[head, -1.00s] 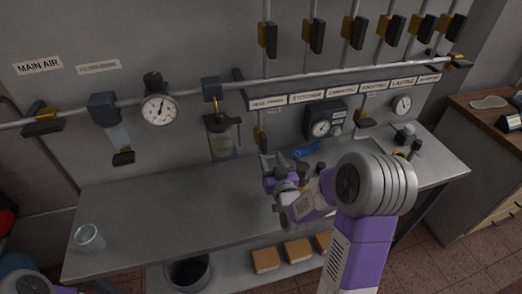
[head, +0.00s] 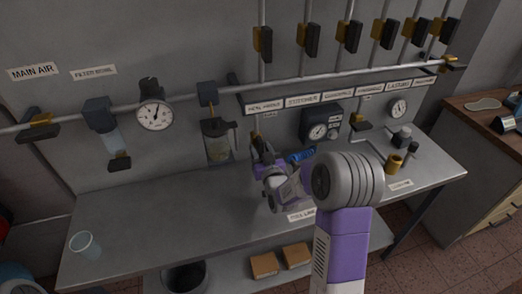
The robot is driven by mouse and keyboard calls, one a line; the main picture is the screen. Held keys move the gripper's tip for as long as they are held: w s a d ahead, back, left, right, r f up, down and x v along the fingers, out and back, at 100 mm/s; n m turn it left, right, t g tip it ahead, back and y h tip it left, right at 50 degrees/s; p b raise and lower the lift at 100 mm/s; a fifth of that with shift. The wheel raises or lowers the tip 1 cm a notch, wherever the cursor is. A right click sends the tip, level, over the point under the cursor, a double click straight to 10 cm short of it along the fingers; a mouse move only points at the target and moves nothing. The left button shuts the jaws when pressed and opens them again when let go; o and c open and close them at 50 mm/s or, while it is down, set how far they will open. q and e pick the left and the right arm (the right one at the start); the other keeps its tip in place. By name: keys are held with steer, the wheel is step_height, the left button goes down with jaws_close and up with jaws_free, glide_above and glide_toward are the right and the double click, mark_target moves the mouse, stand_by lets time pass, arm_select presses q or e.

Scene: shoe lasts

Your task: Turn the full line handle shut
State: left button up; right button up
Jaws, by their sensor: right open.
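My right gripper (head: 260,148) reaches in over the bench, close to the wall under the manifold. Its jaws are open, and the small fingers partly overlap a dark and yellow valve part there. I cannot tell whether they touch it. A small label (head: 302,216) on the bench, partly hidden by my right arm, may read "FULL LINE". Which handle it belongs to is not clear. A handle with yellow and black parts (head: 38,130) sits on the main pipe under the "MAIN AIR" label (head: 33,72). My left gripper is not in view.
Several black handles hang on the upper drop pipes, one of them here (head: 263,44). A blue coil (head: 301,155) lies near my gripper. A glass (head: 85,244) stands on the bench's clear left part (head: 150,215).

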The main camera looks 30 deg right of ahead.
jaws_close()
steer(key=m+b, duration=0.7)
steer(key=b, duration=0.2)
steer(key=shift+f+b, duration=0.2)
steer(key=shift+b, duration=0.1)
steer(key=shift+m+b, duration=0.35)
steer(key=shift+m, duration=0.05)
steer(key=m+b, duration=0.1)
steer(key=m, duration=0.1)
steer(key=shift+r+m, duration=0.15)
steer(key=shift+m, duration=0.25)
steer(key=m, duration=0.3)
steer(key=shift+m, duration=2.2)
